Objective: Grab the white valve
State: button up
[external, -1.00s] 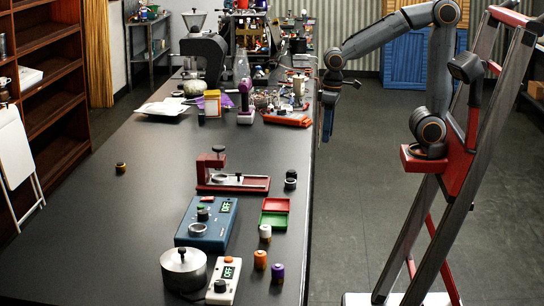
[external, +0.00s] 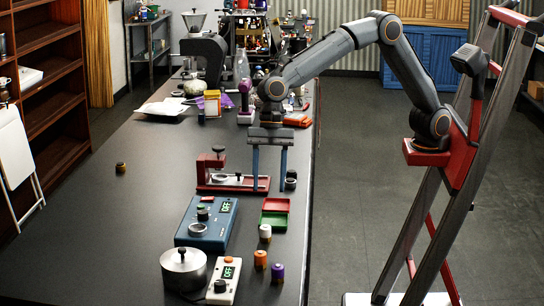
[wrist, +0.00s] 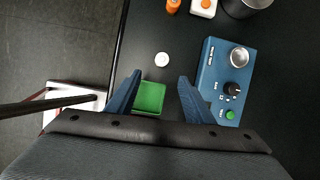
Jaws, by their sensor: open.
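The white valve (external: 265,232) is a small upright cylinder with a white top and a darker, tan lower part. It stands on the black table, just in front of the green tray. In the wrist view the white valve (wrist: 162,59) is a round white disc, a little beyond my fingertips and between their lines. My gripper (external: 268,188) is open and empty, with its blue fingers pointing down over the table near the red stand. In the wrist view my open gripper (wrist: 159,77) has the green tray (wrist: 149,97) between its fingers.
An orange valve (external: 260,260) and a purple valve (external: 278,272) stand nearer the front. A blue control box (external: 207,222) is left of the white valve. A red tray (external: 276,205) adjoins the green one. The table's right edge is close by.

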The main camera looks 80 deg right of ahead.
jog(key=a, duration=0.3)
send_over(266, 226)
jog(key=d, duration=0.3)
notch_tip(266, 226, down, 6)
jog(key=shift+m, duration=0.4)
jog(key=shift+a+p+x, duration=0.2)
jog(key=shift+p+x, duration=0.5)
jog(key=shift+x, duration=1.15)
jog(key=shift+a+p+x, duration=0.2)
jog(key=shift+p+x, duration=0.5)
jog(key=shift+x, duration=1.1)
jog(key=shift+r, duration=0.15)
grip_shut()
